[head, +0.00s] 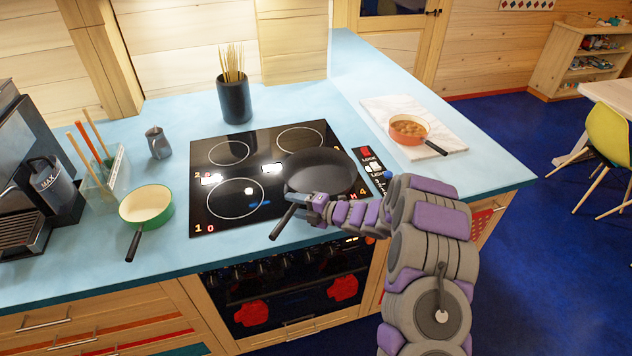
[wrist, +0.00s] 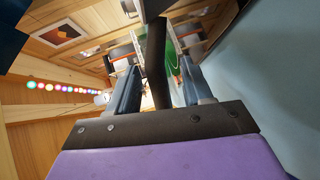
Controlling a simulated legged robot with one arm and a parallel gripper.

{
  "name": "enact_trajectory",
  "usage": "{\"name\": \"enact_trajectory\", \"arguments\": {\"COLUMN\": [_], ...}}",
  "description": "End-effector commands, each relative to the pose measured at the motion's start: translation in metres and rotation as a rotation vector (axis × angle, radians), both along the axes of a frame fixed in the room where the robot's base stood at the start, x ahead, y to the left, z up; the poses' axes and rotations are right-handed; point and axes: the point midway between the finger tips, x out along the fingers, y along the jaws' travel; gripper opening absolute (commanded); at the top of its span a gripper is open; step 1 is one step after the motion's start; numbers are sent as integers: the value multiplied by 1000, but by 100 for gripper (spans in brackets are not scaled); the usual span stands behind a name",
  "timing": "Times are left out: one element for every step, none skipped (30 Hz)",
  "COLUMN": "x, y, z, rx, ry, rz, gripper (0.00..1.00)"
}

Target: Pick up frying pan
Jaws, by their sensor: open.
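The dark frying pan (head: 318,170) sits on the front right of the black cooktop (head: 212,180). Its handle (head: 284,220) points toward the front left, over the counter's front edge. My gripper (head: 308,206) is at the handle, near where it meets the pan. In the wrist view, my gripper's two fingers (wrist: 160,88) are apart, with the dark handle (wrist: 155,65) between them. A gap shows on each side of the handle, so the gripper is open. Part of the handle is hidden behind the gripper in the head view.
A green pot (head: 147,205) stands left of the cooktop. An orange pot (head: 408,130) with food sits on a white board (head: 440,145) to the right. A dark utensil holder (head: 234,100) stands behind. The oven front (head: 290,290) is below the counter.

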Motion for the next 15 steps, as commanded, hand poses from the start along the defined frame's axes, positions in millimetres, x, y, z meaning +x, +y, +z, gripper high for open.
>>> {"name": "enact_trajectory", "arguments": {"x": [0,0,0,0,0,0,0,0,0,0,0,0,0,0,0], "y": [0,0,0,0,0,0,0,0,0,0,0,0,0,0,0], "z": [0,0,0,0,0,0,0,0,0,-1,-1,-1,-1,-1,-1], "rx": [0,0,0,0,0,0,-1,-1,-1,-1,-1,-1,-1,-1,-1], "ry": [0,0,0,0,0,0,0,0,0,0,0,2,2,2,2], "rz": [0,0,0,0,0,0,0,0,0,0,0,0,0,1,0], "gripper": [47,44,41,38,35,31,28,25,21,18,16,12,9,6,2]}}
